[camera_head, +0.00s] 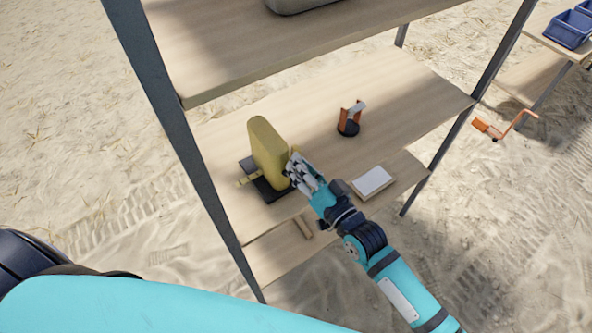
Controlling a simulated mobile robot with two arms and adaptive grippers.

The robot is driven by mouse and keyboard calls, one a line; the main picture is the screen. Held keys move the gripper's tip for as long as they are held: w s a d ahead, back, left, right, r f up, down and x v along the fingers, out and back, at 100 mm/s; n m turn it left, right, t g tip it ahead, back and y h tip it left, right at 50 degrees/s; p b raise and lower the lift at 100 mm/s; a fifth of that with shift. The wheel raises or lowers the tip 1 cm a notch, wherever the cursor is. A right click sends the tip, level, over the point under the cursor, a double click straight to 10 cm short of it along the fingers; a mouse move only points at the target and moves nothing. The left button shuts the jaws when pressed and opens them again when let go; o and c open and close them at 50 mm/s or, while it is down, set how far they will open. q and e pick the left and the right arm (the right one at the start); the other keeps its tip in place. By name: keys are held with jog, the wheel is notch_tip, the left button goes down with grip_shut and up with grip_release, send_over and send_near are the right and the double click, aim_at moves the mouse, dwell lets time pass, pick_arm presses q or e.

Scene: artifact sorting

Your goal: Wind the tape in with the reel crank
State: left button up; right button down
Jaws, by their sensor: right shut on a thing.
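The yellow tape reel case (265,150) stands upright on a dark base (266,192) on the middle shelf. A short yellow strip, which looks like the tape (246,180), sticks out at its lower left. My right gripper (292,168) is against the right side of the case, shut on what seems to be the reel crank. The crank itself is hidden by the fingers. My left gripper is not in view.
An orange and black holder (350,118) stands further back on the shelf (400,100). A white pad (372,180) lies right of my gripper. Dark shelf posts (165,120) stand left and right, with an upper shelf (260,45) above. Blue bins (568,30) are far right.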

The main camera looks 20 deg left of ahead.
jog(key=f+m+b, duration=0.1)
jog(key=m+b, duration=0.1)
jog(key=m, duration=0.1)
jog(key=w+d+f+m+b, duration=0.1)
jog(key=m+b, duration=0.1)
jog(key=m, duration=0.2)
jog(key=w+d+f+m+b, duration=0.1)
jog(key=f+m+b, duration=0.1)
jog(key=m, duration=0.1)
jog(key=shift+w+f+m+b, duration=0.1)
jog(key=shift+w+m+b, duration=0.05)
jog(key=shift+m+b, duration=0.25)
jog(key=shift+f+m+b, duration=0.2)
jog(key=shift+m+b, duration=0.1)
jog(key=shift+m, duration=0.35)
jog(key=shift+f+m+b, duration=0.2)
jog(key=shift+m+b, duration=0.05)
jog(key=shift+m, duration=0.4)
jog(key=c, duration=1.3)
grip_release()
jog(key=shift+w+f, duration=0.1)
jog(key=shift+c, duration=0.2)
